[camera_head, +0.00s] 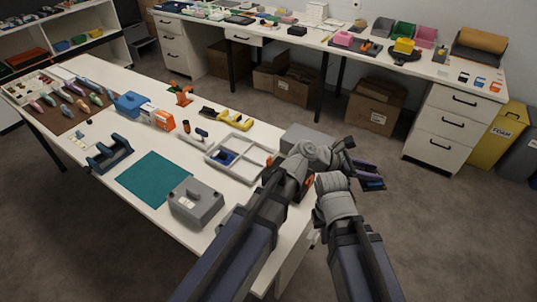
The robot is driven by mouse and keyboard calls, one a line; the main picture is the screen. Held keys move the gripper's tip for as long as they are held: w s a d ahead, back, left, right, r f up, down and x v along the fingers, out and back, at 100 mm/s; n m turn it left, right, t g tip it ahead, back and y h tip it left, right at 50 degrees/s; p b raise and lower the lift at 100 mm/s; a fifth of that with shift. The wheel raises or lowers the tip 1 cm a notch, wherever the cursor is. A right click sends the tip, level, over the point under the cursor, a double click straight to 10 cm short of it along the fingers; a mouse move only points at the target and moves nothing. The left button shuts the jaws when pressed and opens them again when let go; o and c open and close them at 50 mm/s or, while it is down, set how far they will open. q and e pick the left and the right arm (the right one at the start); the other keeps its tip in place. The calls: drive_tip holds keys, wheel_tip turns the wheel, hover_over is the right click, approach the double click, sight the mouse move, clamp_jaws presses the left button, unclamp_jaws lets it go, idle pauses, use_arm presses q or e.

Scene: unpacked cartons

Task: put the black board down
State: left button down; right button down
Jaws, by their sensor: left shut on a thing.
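My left gripper (350,160) is beyond the table's right edge, at the end of the arm that comes in from the left. It is shut on a dark, flat piece that looks like the black board (371,180). The board is held in the air over the floor, tilted, with small coloured spots on it. Part of it is hidden by the gripper. My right gripper (308,184) is left of it, near the table's right end, mostly hidden behind the arms. I cannot make out its fingers.
The white table (110,190) carries a grey divided tray (222,158), a grey box (196,204), a teal mat (152,180) and a dark blue holder (110,154). A grey block (306,137) stands near the right end. The back bench (300,38) is cluttered. Cartons (374,106) stand below.

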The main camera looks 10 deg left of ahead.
use_arm(q)
drive_tip(key=w+a+f+n+t+y+b, duration=0.2)
drive_tip(key=w+a+f+n+b, duration=0.1)
drive_tip(key=w+a, duration=0.45)
drive_tip(key=w+a+f+n+t+y+b, duration=0.1)
drive_tip(key=w+a+f+n+t+b, duration=0.15)
drive_tip(key=w+a, duration=0.5)
drive_tip(key=w+a+f+n+t+y+b, duration=0.2)
drive_tip(key=w+a+y, duration=0.1)
drive_tip(key=a, duration=0.9)
drive_tip(key=w+a+f+n+t+y+b, duration=0.2)
drive_tip(key=w+a+n, duration=0.1)
drive_tip(key=a, duration=0.8)
wheel_tip(320, 180, down, 10)
drive_tip(key=b, duration=1)
drive_tip(key=shift+a+f, duration=0.15)
drive_tip(key=shift+f, duration=0.1)
drive_tip(key=shift+r, duration=0.15)
drive_tip(key=c, duration=0.9)
unclamp_jaws()
drive_tip(key=shift+f, duration=0.2)
drive_tip(key=o, duration=0.5)
drive_tip(key=shift+c, duration=0.2)
drive_tip(key=shift+r, duration=0.1)
